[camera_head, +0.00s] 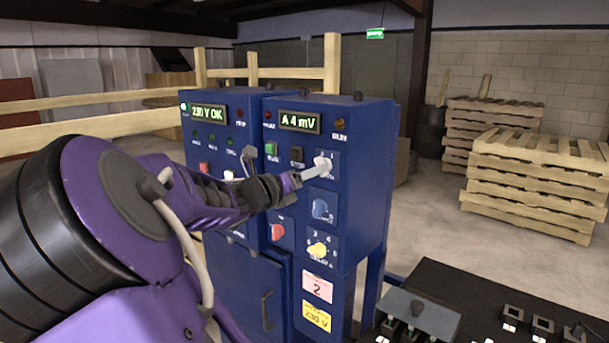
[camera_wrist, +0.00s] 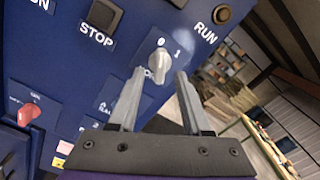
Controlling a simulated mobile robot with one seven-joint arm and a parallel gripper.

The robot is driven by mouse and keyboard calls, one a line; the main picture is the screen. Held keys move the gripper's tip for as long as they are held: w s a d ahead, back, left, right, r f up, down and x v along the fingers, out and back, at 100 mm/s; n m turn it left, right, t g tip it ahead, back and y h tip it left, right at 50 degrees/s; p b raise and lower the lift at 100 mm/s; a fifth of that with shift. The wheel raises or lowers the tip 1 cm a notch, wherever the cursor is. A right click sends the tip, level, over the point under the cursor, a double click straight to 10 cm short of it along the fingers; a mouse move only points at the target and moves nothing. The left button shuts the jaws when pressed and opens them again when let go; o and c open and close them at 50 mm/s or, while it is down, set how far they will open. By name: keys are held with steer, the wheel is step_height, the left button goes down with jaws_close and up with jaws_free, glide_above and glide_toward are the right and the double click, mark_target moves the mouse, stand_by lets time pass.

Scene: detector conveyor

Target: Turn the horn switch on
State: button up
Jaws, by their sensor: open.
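A pale grey rotary knob (camera_wrist: 158,65) sits on the blue control cabinet (camera_head: 362,205), with marks 0 and 1 beside it; its upper end appears to point nearer the 0. It also shows at the upper right of the cabinet front in the head view (camera_head: 322,162). No horn label is readable, so I cannot tell for sure which switch is the horn's. My gripper (camera_wrist: 160,82) is open, its fingertips on either side of the pale knob's lower part. Whether they touch it is unclear. In the head view my gripper (camera_head: 317,170) reaches the knob from the left.
A blue knob (camera_head: 320,209), a yellow knob (camera_head: 318,250) and a red switch (camera_head: 277,231) lie below. A black STOP button (camera_head: 297,155) and a green button (camera_head: 271,149) are to the left. A dark console (camera_head: 480,300) stands at front right.

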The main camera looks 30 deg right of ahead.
steer(key=shift+x, duration=1.2)
jaws_close()
steer(key=shift+m, duration=0.3)
steer(key=shift+w+a+f+m+b, duration=0.1)
steer(key=shift+m+b, duration=1.6)
steer(key=shift+m, duration=1.15)
steer(key=shift+w+m+b, duration=0.15)
steer(key=shift+m+b, duration=1.55)
steer(key=shift+m, duration=1.15)
